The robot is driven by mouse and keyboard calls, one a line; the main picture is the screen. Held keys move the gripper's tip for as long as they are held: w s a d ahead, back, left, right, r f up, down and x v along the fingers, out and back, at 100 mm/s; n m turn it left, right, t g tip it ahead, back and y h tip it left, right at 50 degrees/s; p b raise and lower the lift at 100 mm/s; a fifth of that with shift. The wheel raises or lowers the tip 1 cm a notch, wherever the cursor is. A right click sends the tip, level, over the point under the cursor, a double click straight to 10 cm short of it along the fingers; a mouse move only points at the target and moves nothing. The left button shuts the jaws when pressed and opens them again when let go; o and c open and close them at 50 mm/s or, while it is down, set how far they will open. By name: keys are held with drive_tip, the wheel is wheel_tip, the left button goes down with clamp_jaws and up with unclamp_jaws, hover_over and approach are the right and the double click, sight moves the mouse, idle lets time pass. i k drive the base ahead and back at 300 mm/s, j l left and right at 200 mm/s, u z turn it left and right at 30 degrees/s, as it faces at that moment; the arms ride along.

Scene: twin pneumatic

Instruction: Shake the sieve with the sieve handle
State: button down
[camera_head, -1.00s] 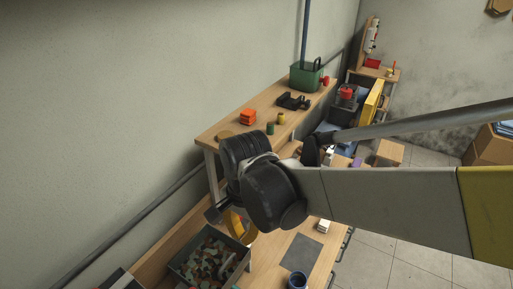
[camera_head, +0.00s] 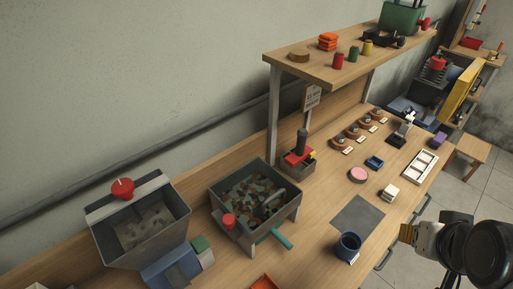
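A dark grey square box (camera_head: 216,201) stands on legs on the bench, filled with mottled green, brown and grey chips; it looks like the sieve. A teal bar handle (camera_head: 274,240) sticks out from its front right side, and it looks like the sieve handle. A red knob (camera_head: 228,221) sits at the box's front left. A grey curved bar lies over the chips. Part of my arm, with dark rounded joints, shows at the lower right, well apart from the handle. I see no gripper fingers in the frame.
A grey hopper (camera_head: 183,227) with a red knob stands left of the box. A blue cup (camera_head: 347,247) and grey mat (camera_head: 357,215) lie to the right. A raised shelf (camera_head: 310,70) runs above the bench's back.

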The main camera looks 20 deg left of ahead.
sight(227, 221)
drive_tip(key=u, duration=1.65)
drive_tip(key=l+u, duration=0.35)
drive_tip(key=l, duration=0.6)
